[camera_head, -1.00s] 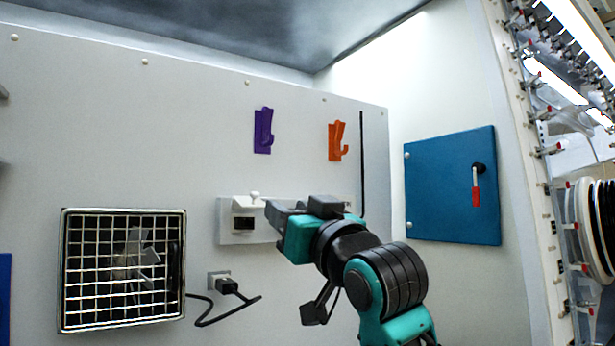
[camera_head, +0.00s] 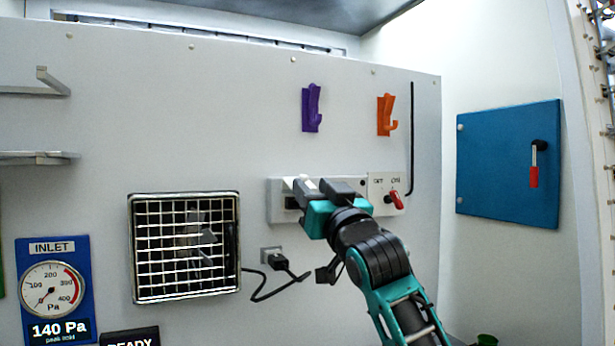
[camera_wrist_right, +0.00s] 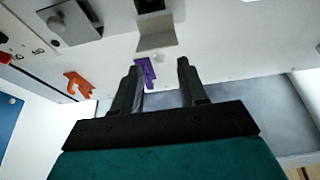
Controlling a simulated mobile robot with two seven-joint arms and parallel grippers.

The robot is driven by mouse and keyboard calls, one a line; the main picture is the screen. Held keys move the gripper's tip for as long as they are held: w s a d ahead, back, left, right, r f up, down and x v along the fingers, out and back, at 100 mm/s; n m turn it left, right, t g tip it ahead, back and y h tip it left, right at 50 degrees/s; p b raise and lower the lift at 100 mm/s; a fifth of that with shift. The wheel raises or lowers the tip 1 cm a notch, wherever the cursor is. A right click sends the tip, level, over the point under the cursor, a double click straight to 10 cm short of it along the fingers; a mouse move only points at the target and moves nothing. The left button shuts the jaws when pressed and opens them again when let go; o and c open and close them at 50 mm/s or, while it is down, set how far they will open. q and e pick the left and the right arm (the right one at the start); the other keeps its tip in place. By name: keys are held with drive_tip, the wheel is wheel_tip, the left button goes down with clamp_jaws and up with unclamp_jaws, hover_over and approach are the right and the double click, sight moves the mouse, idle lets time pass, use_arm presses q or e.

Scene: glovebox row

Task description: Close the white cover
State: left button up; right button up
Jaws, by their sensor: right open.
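The white cover (camera_head: 290,184) is on the white switch panel, raised like a flap above a dark opening (camera_head: 291,203). In the right wrist view the cover (camera_wrist_right: 155,40) juts out beside the black opening (camera_wrist_right: 150,5), with a small pale knob at its edge. My right gripper (camera_head: 312,186) is in front of the panel and hides part of the cover. In the wrist view its two fingers (camera_wrist_right: 158,64) are apart, with the knob just beyond and between their tips. I cannot tell whether they touch it. My left gripper is not in view.
A red switch (camera_head: 396,201) is to the right of my gripper. Purple (camera_head: 312,108) and orange (camera_head: 387,114) hooks are above. A fan grille (camera_head: 135,250) and a plugged-in black cable (camera_head: 272,287) are lower left. A blue door (camera_head: 505,165) is at right.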

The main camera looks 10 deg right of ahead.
sight(306, 179)
drive_tip(key=shift+p+x, duration=0.3)
drive_tip(key=shift+x, duration=1.55)
drive_tip(key=shift+c, duration=0.3)
clamp_jaws()
